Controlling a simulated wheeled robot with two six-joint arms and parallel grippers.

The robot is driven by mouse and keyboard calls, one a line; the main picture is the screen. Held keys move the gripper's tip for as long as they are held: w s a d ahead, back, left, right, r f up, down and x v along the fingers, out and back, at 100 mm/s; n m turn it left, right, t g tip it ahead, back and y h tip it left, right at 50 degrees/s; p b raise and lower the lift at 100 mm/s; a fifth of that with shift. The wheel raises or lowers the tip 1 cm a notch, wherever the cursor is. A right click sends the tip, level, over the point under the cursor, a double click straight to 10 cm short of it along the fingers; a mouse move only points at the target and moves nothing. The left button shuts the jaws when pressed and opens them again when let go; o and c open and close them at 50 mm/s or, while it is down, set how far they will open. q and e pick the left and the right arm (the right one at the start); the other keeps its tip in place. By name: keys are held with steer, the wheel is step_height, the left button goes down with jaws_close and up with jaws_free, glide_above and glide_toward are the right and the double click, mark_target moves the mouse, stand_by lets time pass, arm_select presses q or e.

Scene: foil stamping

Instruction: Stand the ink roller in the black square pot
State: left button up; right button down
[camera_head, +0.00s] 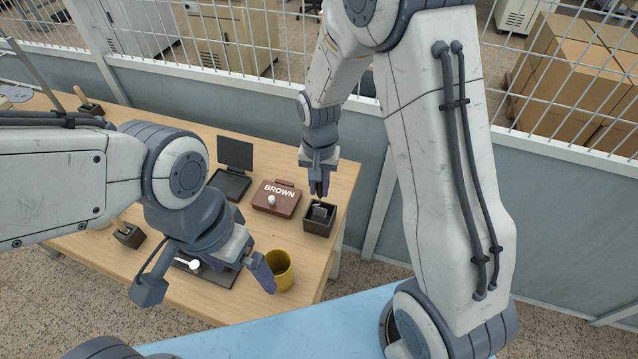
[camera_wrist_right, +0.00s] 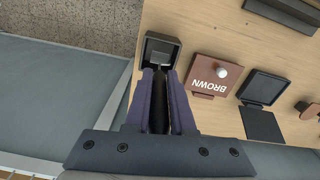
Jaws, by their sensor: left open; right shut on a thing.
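The black square pot (camera_head: 319,228) stands near the right end of the wooden table; it also shows in the right wrist view (camera_wrist_right: 148,46). My right gripper (camera_head: 319,193) is above it and is shut on the dark handle of the ink roller (camera_wrist_right: 158,105). The roller's grey head (camera_head: 319,211) is at the pot's opening, within its rim as seen from above. How deep it sits, and whether it touches the bottom, I cannot tell. My left gripper (camera_head: 258,269) is open and empty over the table's front, beside the yellow cup.
A brown box marked BROWN (camera_head: 275,198) with a white knob lies left of the pot. An open black pad (camera_head: 232,184) is beyond it. The yellow cup (camera_head: 281,272) stands near the front edge. A dark tray (camera_head: 217,286) is under my left gripper.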

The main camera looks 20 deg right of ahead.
steer(key=shift+f+b, duration=1.1)
steer(key=shift+f, duration=1)
steer(key=c, duration=0.7)
jaws_free()
steer(key=shift+r+b, duration=0.35)
steer(key=shift+r, duration=0.15)
step_height(320, 180, up, 10)
steer(key=shift+f+b, duration=0.25)
steer(key=shift+b, duration=0.55)
